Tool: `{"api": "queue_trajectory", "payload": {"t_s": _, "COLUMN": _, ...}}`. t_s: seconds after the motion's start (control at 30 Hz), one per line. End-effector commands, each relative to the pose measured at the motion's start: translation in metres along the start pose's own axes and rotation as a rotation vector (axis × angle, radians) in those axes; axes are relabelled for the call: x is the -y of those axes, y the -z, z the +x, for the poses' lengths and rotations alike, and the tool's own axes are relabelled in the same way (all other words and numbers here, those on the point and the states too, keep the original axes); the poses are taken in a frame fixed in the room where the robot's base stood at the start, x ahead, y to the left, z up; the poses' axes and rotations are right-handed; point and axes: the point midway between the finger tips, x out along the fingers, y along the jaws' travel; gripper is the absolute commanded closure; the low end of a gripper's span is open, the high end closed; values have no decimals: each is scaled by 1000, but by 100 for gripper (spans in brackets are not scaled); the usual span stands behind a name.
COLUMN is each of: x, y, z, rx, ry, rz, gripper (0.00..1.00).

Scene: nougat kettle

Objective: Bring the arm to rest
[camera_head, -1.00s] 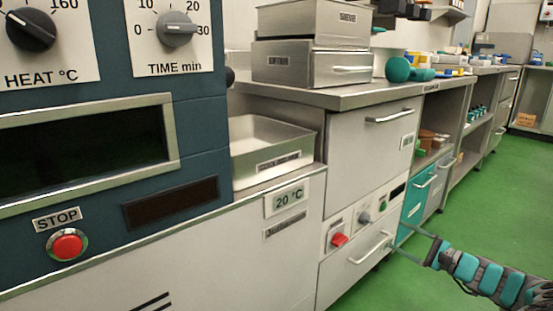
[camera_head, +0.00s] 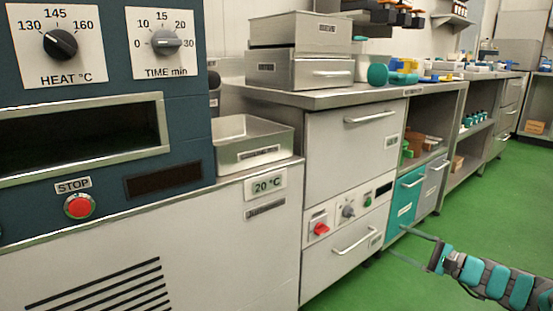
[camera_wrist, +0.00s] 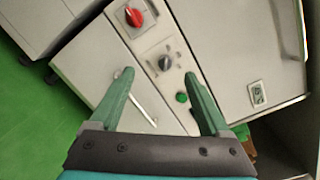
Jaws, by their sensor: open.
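My gripper (camera_head: 412,248) is at the lower right of the head view, its arm reaching in from the right edge over the green floor. In the wrist view my gripper (camera_wrist: 157,88) is open and empty, with its two green fingers well apart. Beyond the fingers, in the wrist view, is a cabinet front with a red knob (camera_wrist: 134,17), a dark dial (camera_wrist: 164,62), a green button (camera_wrist: 181,97) and a bar handle (camera_wrist: 138,100). I cannot tell the exact gap to the cabinet, but no contact shows.
The kettle machine (camera_head: 190,120) with its red stop button (camera_head: 79,206) stands at the left. A metal tray (camera_head: 230,160) sits beside it. A counter (camera_head: 330,97) holds metal boxes. A teal drawer (camera_head: 404,203) is below. Green floor (camera_head: 480,220) is open at right.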

Motion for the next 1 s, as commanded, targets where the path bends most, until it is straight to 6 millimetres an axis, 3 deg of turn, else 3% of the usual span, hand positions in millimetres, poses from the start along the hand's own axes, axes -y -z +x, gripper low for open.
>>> {"api": "queue_trajectory", "payload": {"t_s": 0.27, "x": -8, "y": -68, "z": 44, "rx": 109, "ry": -125, "rz": -75, "gripper": 20}}
{"api": "queue_trajectory", "payload": {"t_s": 0.37, "x": -17, "y": -106, "z": 62, "rx": 165, "ry": -194, "rz": -116, "gripper": 20}}
{"api": "queue_trajectory", "payload": {"t_s": 0.47, "x": -33, "y": -154, "z": 81, "rx": 231, "ry": -293, "rz": -177, "gripper": 20}}
{"api": "queue_trajectory", "payload": {"t_s": 0.6, "x": -71, "y": -231, "z": 96, "rx": 329, "ry": -475, "rz": -290, "gripper": 20}}
{"api": "queue_trajectory", "payload": {"t_s": 0.8, "x": -136, "y": -315, "z": 86, "rx": 422, "ry": -739, "rz": -457, "gripper": 20}}
{"api": "queue_trajectory", "payload": {"t_s": 1.0, "x": -201, "y": -364, "z": 44, "rx": 460, "ry": -1008, "rz": -621, "gripper": 20}}
